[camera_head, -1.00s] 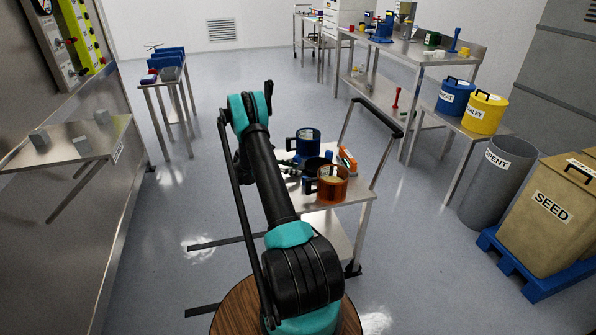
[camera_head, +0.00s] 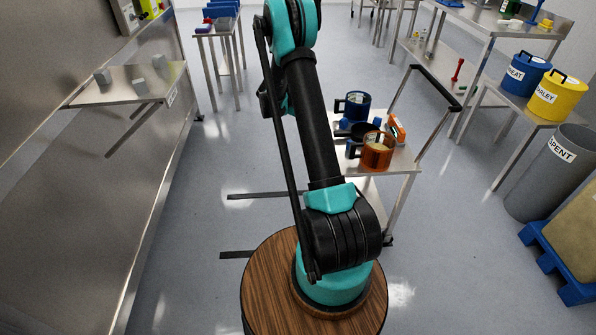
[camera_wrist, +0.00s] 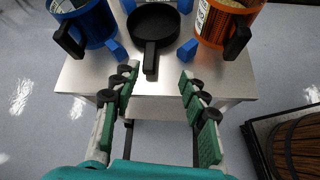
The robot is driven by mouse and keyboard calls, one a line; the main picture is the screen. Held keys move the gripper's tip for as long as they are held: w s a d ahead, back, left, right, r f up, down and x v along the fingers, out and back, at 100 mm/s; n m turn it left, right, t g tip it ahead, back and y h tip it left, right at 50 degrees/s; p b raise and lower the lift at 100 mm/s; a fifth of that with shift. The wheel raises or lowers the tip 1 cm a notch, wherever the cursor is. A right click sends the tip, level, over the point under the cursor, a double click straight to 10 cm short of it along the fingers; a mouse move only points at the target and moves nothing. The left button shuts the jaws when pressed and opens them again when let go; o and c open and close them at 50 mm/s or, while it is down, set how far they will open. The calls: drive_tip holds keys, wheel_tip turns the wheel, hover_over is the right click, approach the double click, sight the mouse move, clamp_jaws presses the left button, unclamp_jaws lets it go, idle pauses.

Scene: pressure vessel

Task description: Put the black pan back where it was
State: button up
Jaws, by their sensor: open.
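The black pan (camera_wrist: 154,24) lies upright on the metal cart top (camera_wrist: 85,77), between the blue mug-like pot and the orange one. Its handle (camera_wrist: 150,62) points toward my gripper. In the head view the pan (camera_head: 362,131) shows partly, behind the orange pot. My gripper (camera_wrist: 158,72) is open and empty, with green-padded fingers spread at the cart's near edge. The handle's end shows between the fingertips in the wrist view; I cannot tell the height gap. In the head view my gripper is hidden by the arm.
A blue pot (camera_head: 352,106) and an orange pot (camera_head: 377,151) stand close beside the pan. Small blue pieces (camera_wrist: 187,50) sit beside it. An orange-and-white item (camera_head: 396,130) is at the right. The cart handle (camera_head: 437,88) rises right. Floor to the left is clear.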

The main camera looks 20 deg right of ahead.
drive_tip(key=s+a+r+m+t+y, duration=0.25)
drive_tip(key=s+a+r, duration=0.2)
drive_tip(key=s, duration=0.45)
drive_tip(key=s+a+r+m+t+y, duration=0.1)
drive_tip(key=s+a+r+m+y, duration=0.25)
drive_tip(key=s+a, duration=0.35)
drive_tip(key=s+a+m+t+y, duration=0.1)
drive_tip(key=s+a, duration=0.4)
drive_tip(key=s, duration=0.5)
drive_tip(key=s+a+f+m+t+y, duration=0.1)
drive_tip(key=s+a+m+y, duration=0.3)
drive_tip(key=s, duration=0.6)
drive_tip(key=shift+a+f+m, duration=0.25)
drive_tip(key=shift+a+m, duration=0.4)
drive_tip(key=shift+m, duration=0.45)
